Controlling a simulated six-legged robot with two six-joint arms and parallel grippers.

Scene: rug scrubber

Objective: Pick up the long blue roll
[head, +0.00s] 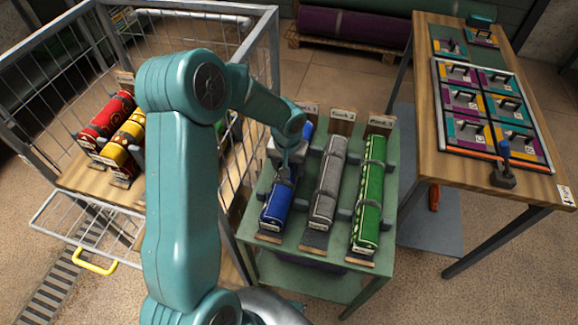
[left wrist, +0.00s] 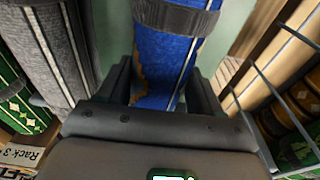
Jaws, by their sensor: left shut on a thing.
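The long blue roll (head: 276,210) lies lengthwise in the leftmost place of a green rack stand, beside a grey roll (head: 328,180) and a green roll (head: 369,195). My left gripper (head: 285,170) reaches down over the middle of the blue roll. The left wrist view shows the blue roll (left wrist: 163,60), with a dark band around it, between the fingers of my left gripper (left wrist: 160,88). The gripper is shut on the roll. I cannot tell whether the roll is clear of its cradle. My arm hides part of the stand. My right gripper is not in view.
A wire cage cart (head: 252,60) with red (head: 105,118) and yellow (head: 125,140) rolls stands close on the left. A wooden table (head: 428,90) with a tray of coloured tiles stands to the right. A purple roll (head: 345,25) lies on a pallet behind.

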